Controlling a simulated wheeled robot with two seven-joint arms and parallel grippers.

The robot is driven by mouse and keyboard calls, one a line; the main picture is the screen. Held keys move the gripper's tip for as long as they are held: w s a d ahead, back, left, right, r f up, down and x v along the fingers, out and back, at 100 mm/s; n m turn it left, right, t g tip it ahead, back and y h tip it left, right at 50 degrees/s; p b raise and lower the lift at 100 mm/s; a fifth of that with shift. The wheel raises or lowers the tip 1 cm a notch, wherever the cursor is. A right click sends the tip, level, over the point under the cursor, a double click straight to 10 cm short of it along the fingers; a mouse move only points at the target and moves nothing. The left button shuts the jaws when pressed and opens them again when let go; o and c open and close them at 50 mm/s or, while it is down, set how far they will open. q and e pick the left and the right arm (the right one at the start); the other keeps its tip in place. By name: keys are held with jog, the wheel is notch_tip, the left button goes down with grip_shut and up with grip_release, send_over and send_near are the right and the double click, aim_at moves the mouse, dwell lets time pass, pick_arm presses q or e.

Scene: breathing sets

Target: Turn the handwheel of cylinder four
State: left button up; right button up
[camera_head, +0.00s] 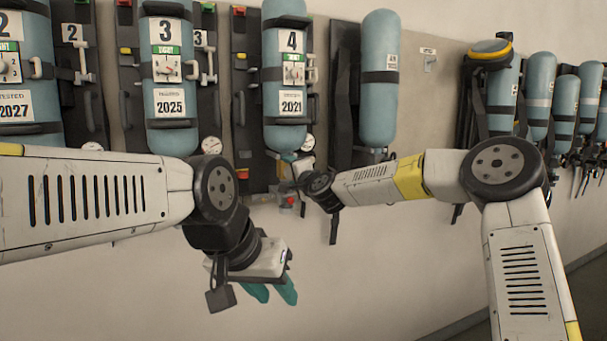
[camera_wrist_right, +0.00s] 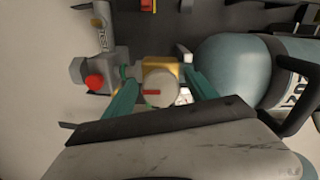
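Cylinder four (camera_head: 285,110) is a teal cylinder with a "4" label and a 2021 tag, upright on its dark wall plate. In the right wrist view its body (camera_wrist_right: 232,62) lies at the right. A round pale handwheel (camera_wrist_right: 158,90) with a red mark sits in front of a brass-coloured part. My right gripper (camera_wrist_right: 162,80) has its two teal fingers on either side of the handwheel, with small gaps showing. In the head view the right gripper is at the cylinder's bottom, mostly hidden by its own wrist. My left gripper (camera_head: 272,292) hangs lower, open and empty.
Another teal cylinder (camera_head: 379,85) stands to the right. A grey fitting with a red knob (camera_wrist_right: 95,82) is beside the handwheel. The lower wall is clear.

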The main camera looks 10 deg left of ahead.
jog(key=shift+s, duration=0.1)
jog(key=v, duration=0.7)
jog(key=shift+s+d, duration=0.25)
jog(key=s+d+f+n+g+h, duration=0.2)
jog(key=s+d+f+n+g, duration=0.1)
jog(key=s+d, duration=0.7)
jog(key=s+d+f+n+g+h, duration=0.3)
jog(key=s+d+f, duration=0.1)
jog(key=s+d, duration=0.7)
jog(key=s+d+f+n+g+h, duration=0.2)
jog(key=s+d, duration=0.8)
jog(key=s, duration=0.6)
jog(key=shift+d+f+n+g+h, duration=0.4)
jog(key=shift+f+n, duration=0.1)
jog(key=shift+f, duration=0.3)
